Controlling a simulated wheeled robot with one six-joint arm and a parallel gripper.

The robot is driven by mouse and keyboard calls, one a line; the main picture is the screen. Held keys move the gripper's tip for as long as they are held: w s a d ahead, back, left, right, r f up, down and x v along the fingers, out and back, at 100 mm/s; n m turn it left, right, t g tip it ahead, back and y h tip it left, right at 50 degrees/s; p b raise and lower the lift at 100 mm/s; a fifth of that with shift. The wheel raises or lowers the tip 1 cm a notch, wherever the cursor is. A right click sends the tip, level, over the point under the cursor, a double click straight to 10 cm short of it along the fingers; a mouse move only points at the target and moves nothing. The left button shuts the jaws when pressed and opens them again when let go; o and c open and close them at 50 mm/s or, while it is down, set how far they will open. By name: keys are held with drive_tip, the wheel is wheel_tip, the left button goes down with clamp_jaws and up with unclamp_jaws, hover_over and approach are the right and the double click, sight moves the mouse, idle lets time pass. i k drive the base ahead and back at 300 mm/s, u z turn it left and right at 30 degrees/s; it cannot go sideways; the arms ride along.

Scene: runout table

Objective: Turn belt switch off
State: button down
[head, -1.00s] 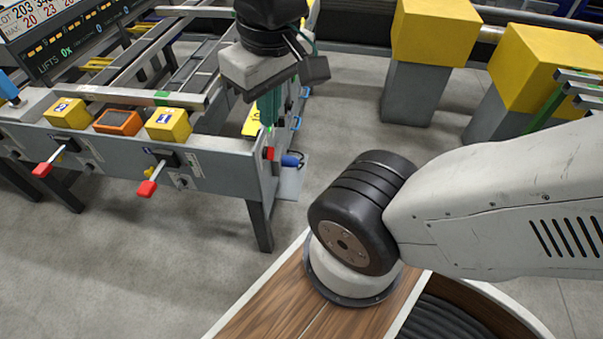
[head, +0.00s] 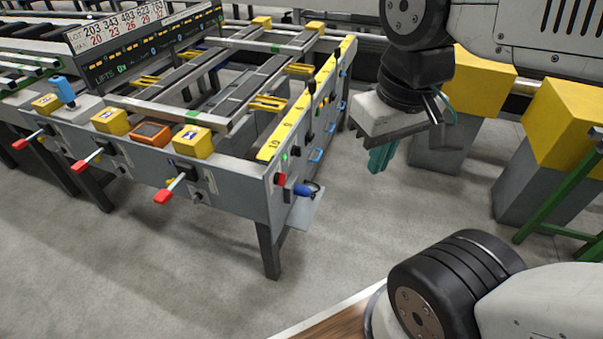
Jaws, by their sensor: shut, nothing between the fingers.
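The end panel of the runout table (head: 235,195) carries several small controls. A black switch (head: 297,152) stands up near its corner, with a green light (head: 284,157) close by. A red knob (head: 280,178) and a blue handle (head: 304,190) sit lower down. I cannot tell which control is the belt switch, nor its position. My gripper (head: 380,162), with teal fingers pointing down, hangs in the air to the right of the panel. Its fingers are together, empty and apart from every control.
Red-tipped levers (head: 165,195) stick out from the table's front below yellow boxes (head: 193,141). A display board (head: 150,40) stands behind. Yellow-topped grey blocks (head: 565,125) and a green frame (head: 560,195) stand at the right. The floor (head: 350,225) between table and gripper is clear.

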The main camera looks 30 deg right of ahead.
sight(279, 178)
drive_tip(key=z, duration=0.05)
drive_tip(key=i, duration=1)
drive_tip(key=k, duration=1.25)
drive_tip(key=u, duration=0.7)
drive_tip(key=i, duration=0.8)
drive_tip(key=u, duration=0.05)
